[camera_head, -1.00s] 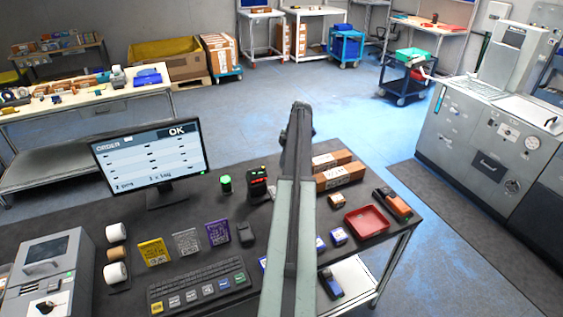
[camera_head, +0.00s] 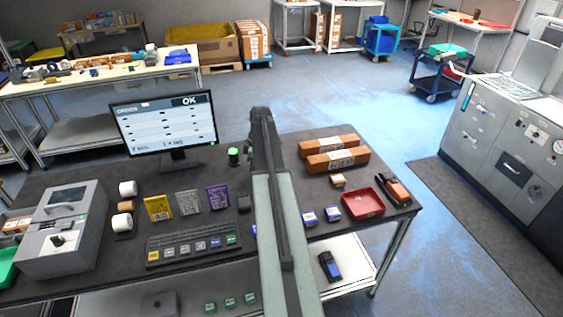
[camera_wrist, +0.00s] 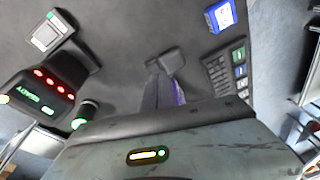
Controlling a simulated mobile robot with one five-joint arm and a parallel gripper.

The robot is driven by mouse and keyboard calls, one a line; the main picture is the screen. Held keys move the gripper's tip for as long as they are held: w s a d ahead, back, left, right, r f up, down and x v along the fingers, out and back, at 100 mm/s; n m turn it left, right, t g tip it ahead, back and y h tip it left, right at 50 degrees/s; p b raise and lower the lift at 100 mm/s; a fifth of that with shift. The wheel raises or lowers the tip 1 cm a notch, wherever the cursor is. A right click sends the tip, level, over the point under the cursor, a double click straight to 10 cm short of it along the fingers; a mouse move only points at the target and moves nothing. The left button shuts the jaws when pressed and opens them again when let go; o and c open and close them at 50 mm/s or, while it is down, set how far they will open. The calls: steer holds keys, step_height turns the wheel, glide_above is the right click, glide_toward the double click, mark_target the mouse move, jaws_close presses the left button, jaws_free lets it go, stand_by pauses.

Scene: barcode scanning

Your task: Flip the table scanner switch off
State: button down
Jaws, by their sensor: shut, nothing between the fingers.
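In the wrist view, the table scanner (camera_wrist: 50,95) is a black unit at the left with a row of red lights and small green lettering. In the head view, my raised arm hides it. I cannot make out its switch clearly. My gripper (camera_wrist: 164,88) shows in the wrist view as dark fingers close together, shut and empty, to the right of the scanner and apart from it. In the head view, the fingers are hidden behind my arm.
A green-topped cylinder (camera_head: 234,156) stands left of my arm, near the monitor (camera_head: 164,122). The keyboard (camera_head: 193,245), mouse (camera_head: 243,203) and coloured cards lie in front. Brown boxes (camera_head: 336,159) and a red tray (camera_head: 362,204) are at the right.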

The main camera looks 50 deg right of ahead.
steer(key=a+f+m+b, duration=0.1)
steer(key=a+f, duration=0.1)
steer(key=a, duration=1)
steer(key=a+f+m+h+b, duration=0.1)
steer(key=a+m+b, duration=0.1)
steer(key=a, duration=1.1)
steer(key=w+a+f+m+g+b, duration=0.1)
steer(key=a+f+m, duration=0.1)
steer(key=a, duration=1.1)
steer(key=shift+a+f+b, duration=0.25)
steer(key=shift+f+b, duration=0.05)
steer(key=shift+b, duration=0.05)
steer(key=s+a+m+h, duration=0.1)
steer(key=s+a+m, duration=0.1)
steer(key=a, duration=0.6)
steer(key=shift+s+a+f+b, duration=0.25)
steer(key=shift+s+f+b, duration=0.1)
steer(key=shift+a, duration=0.35)
